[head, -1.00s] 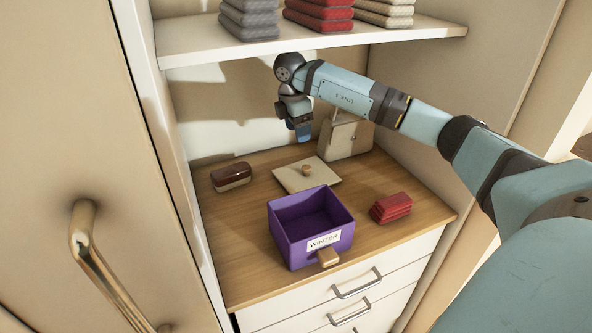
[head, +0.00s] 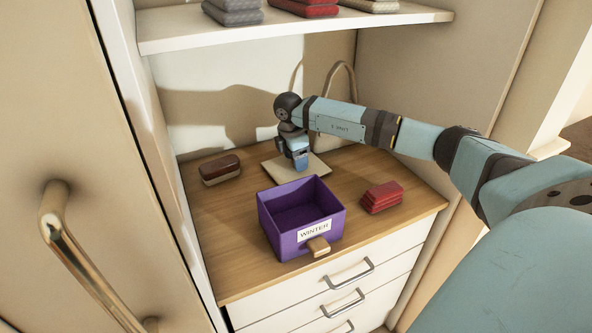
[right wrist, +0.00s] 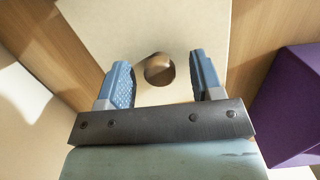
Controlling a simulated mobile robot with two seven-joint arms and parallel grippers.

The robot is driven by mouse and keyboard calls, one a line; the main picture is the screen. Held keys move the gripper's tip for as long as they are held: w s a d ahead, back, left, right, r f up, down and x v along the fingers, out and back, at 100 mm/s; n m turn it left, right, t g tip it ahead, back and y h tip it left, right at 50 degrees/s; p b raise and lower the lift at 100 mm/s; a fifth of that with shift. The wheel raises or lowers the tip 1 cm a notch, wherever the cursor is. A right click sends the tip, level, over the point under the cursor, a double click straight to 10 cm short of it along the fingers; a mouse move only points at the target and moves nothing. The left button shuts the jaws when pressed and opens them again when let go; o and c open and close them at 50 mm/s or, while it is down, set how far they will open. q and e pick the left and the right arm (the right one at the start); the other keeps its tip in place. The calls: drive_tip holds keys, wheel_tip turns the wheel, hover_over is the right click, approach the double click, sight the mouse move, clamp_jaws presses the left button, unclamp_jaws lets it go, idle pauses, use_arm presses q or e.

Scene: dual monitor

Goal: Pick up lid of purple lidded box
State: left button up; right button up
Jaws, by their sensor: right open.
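The purple box (head: 283,238) with a WINTER label and a wooden front handle stands uncovered on the wooden surface. Its cream square lid (head: 274,169) lies flat behind it, partly hidden by my right gripper (head: 301,166). In the right wrist view the lid (right wrist: 140,25) shows its round wooden knob (right wrist: 159,69). My right gripper points down over the lid, its open fingers on either side of the knob in that view. The left gripper is not in view.
A brown case (head: 220,169) lies at the left and folded red cloths (head: 382,197) at the right. A bag's handle (head: 341,70) rises behind my arm. The shelf (head: 300,28) with folded textiles is above. Drawers (head: 345,285) lie below.

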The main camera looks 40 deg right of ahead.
drive_tip(key=c, duration=1)
